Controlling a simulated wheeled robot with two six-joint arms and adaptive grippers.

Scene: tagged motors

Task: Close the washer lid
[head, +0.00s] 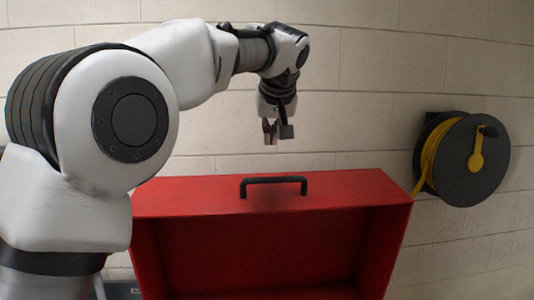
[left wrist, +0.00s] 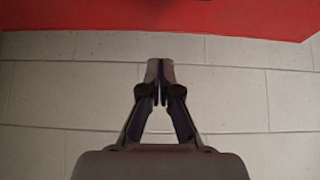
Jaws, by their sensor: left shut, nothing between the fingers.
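The red washer lid (head: 270,248) stands raised in the head view, its hollow side facing me. A black handle (head: 273,186) is on its top face. My left gripper (head: 270,138) is shut and empty, pointing down above and seemingly behind the lid's top edge, apart from it. In the left wrist view the fingertips (left wrist: 160,66) are together in front of the wall, and a red surface (left wrist: 160,14), likely the lid, runs along the top. The washer's body is mostly out of view. My right gripper is not in view.
A pale block wall (head: 370,70) is behind the lid. A dark reel with a yellow hose or cable (head: 462,160) hangs on it to the right. The space above the lid to the right of my left arm is clear.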

